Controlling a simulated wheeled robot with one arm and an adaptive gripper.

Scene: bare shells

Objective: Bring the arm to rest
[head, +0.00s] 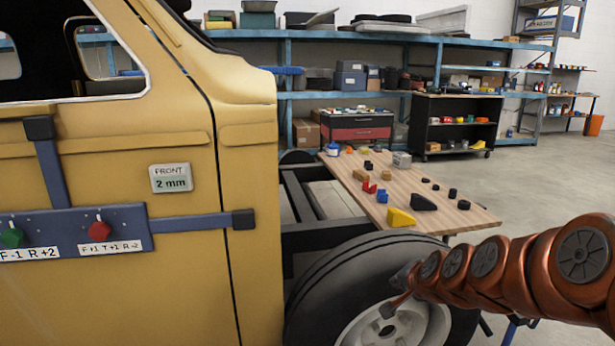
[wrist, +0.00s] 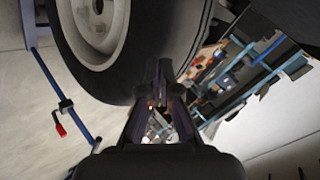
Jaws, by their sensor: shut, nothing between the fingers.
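My arm reaches in from the right of the head view, an orange-brown jointed arm in front of the vehicle's wheel. My gripper (head: 395,295) is at its end, small and dark, in front of the tyre. In the wrist view my gripper (wrist: 163,75) points up the picture with its fingertips together and nothing between them. The tyre (wrist: 140,75) lies close behind the fingertips in that view. I cannot tell whether the gripper touches it.
A yellow vehicle shell (head: 180,270) fills the left. Its front wheel (head: 340,290) stands beside my arm. A wooden table (head: 350,185) with several small coloured parts stands behind the wheel. Blue shelving (head: 290,90) lines the back wall. The floor (head: 560,185) is clear at the right.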

